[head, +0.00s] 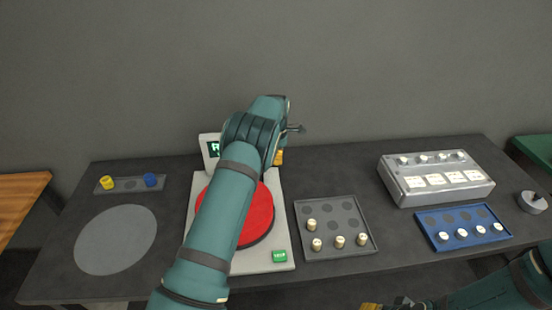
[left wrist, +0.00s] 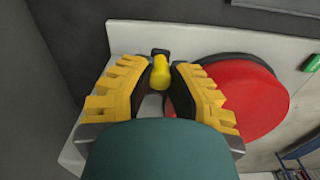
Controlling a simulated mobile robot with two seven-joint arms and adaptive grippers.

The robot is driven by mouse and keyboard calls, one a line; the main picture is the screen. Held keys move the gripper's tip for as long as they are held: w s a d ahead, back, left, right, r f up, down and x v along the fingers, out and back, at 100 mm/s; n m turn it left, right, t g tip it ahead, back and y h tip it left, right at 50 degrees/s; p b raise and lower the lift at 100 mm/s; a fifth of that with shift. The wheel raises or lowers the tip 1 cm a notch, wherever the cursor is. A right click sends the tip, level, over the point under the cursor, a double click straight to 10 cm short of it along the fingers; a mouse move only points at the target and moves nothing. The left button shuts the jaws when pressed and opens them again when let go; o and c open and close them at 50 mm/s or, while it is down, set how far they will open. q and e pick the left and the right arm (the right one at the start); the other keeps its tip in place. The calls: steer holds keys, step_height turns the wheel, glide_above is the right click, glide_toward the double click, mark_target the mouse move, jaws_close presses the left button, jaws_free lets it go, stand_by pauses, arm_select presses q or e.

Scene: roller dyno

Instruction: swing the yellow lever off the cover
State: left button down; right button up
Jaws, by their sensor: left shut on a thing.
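The red round cover (head: 255,217) lies on a pale grey machine (head: 284,205), partly hidden by my left arm. It also shows in the left wrist view (left wrist: 245,92). The yellow lever (left wrist: 160,73) shows in the left wrist view as a rounded knob at a dark mount, beside the cover's edge; whether any of it overlaps the cover is unclear. My left gripper (left wrist: 157,67) is shut on the lever, its yellow fingers on either side. In the head view my left arm hides the lever. My right gripper (head: 388,304) is cut off at the bottom edge.
A grey tray (head: 345,210) with several pale pegs stands right of the machine. A blue tray (head: 470,215) and a silver box (head: 465,192) stand further right. A small rack (head: 128,190) with a yellow and a blue piece lies left. A grey disc (head: 116,240) marks otherwise clear table.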

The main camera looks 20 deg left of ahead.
arm_select(q)
steer(key=shift+w+a+n, duration=0.15)
steer(key=shift+w+n, duration=0.1)
steer(key=shift+n, duration=0.25)
steer(key=c, duration=0.8)
jaws_free()
steer(key=shift+w, duration=0.1)
steer(key=shift+c, duration=0.2)
steer(key=shift+r, duration=0.1)
step_height(320, 180, up, 12)
